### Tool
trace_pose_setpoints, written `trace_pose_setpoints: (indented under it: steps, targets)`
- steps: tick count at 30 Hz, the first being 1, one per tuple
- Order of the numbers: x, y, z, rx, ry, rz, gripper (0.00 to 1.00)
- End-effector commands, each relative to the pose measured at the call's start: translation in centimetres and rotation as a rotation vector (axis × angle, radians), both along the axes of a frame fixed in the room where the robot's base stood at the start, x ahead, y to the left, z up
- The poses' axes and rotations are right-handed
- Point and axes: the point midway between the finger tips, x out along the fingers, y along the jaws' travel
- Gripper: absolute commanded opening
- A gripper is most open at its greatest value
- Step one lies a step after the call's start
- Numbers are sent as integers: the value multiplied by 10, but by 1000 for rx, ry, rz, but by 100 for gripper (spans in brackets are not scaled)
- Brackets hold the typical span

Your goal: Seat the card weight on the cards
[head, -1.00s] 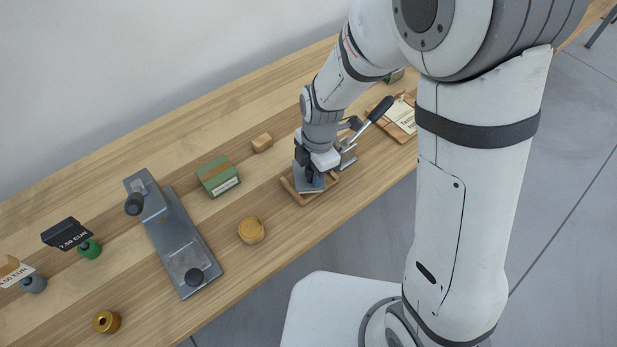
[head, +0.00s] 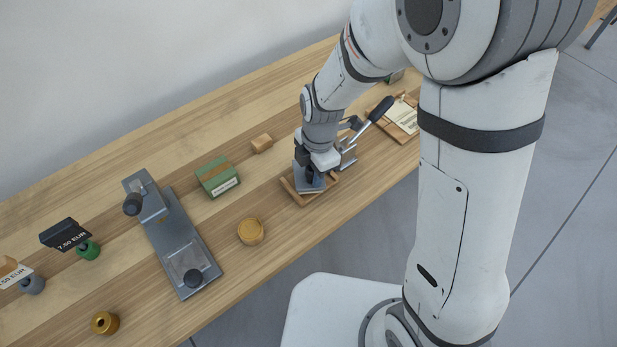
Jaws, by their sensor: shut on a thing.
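My gripper (head: 311,172) points down over a small wooden tray (head: 298,199) near the table's front edge. It is shut on the card weight (head: 309,186), a grey-blue piece that shows low between the fingers, inside the tray's rim. The fingers and wrist hide much of the weight. I cannot make out the cards under it, nor whether the weight touches them.
A lever tool (head: 367,118) stands close behind my gripper, by a wooden board with a card (head: 404,117). To the left are a wooden block (head: 262,143), green box (head: 218,176), round tan piece (head: 251,231) and grey press (head: 180,245). Bare table lies between them.

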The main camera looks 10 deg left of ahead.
Motion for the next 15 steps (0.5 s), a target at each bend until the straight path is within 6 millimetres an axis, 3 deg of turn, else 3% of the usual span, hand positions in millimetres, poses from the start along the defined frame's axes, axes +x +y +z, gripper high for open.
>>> trace_pose_setpoints:
  steps: [15]
  targets:
    - [0,0,-6,0,0,0,0]
